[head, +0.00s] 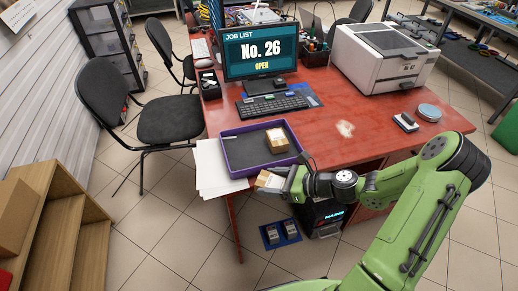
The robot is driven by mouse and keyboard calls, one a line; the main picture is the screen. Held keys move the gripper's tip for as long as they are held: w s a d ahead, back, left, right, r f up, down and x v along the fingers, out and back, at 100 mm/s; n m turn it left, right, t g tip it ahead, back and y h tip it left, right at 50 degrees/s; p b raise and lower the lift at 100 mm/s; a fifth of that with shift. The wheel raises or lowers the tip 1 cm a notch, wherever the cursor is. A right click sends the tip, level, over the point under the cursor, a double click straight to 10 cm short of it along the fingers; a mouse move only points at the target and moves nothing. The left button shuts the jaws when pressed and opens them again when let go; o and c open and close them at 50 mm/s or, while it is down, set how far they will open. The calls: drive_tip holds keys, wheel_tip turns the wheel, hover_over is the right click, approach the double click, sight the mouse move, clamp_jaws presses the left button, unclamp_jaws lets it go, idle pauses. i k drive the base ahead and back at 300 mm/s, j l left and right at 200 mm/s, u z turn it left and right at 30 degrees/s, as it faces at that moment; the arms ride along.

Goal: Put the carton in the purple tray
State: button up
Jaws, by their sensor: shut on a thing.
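The purple tray (243,150) lies on the red desk, with a dark inside. A small brown carton (277,140) sits in its right part. My gripper (277,181) is shut on another tan carton (267,180) with a pale top. This held carton is at the tray's near side, by the desk's front edge, outside the tray in the picture. I cannot tell its height above the desk. My gripper hides part of the held carton.
White papers (209,168) lie left of and under the tray. A keyboard (272,105) and a monitor (261,52) stand behind it. A printer (382,56), a round tin (429,112) and a small dark item (405,122) are at right. A chair (168,120) stands at left.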

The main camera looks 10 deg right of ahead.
sight(246, 159)
drive_tip(key=i+j+z, duration=0.1)
drive_tip(key=j, duration=0.5)
drive_tip(key=i+j+z, duration=0.15)
drive_tip(key=j, duration=0.45)
drive_tip(key=i+j+z, duration=0.1)
drive_tip(key=j, duration=0.5)
drive_tip(key=i+j+z, duration=0.1)
drive_tip(key=i+j, duration=0.15)
drive_tip(key=i+j+z, duration=0.1)
drive_tip(key=i+j, duration=0.15)
drive_tip(key=j, duration=0.15)
drive_tip(key=i+j+z, duration=0.1)
drive_tip(key=i+j, duration=0.15)
drive_tip(key=i+j+z, duration=0.1)
drive_tip(key=j, duration=0.35)
drive_tip(key=i+j+z, duration=0.1)
drive_tip(key=i+j, duration=0.25)
drive_tip(key=i+j+z, duration=0.1)
drive_tip(key=i+j, duration=0.2)
drive_tip(key=j, duration=0.1)
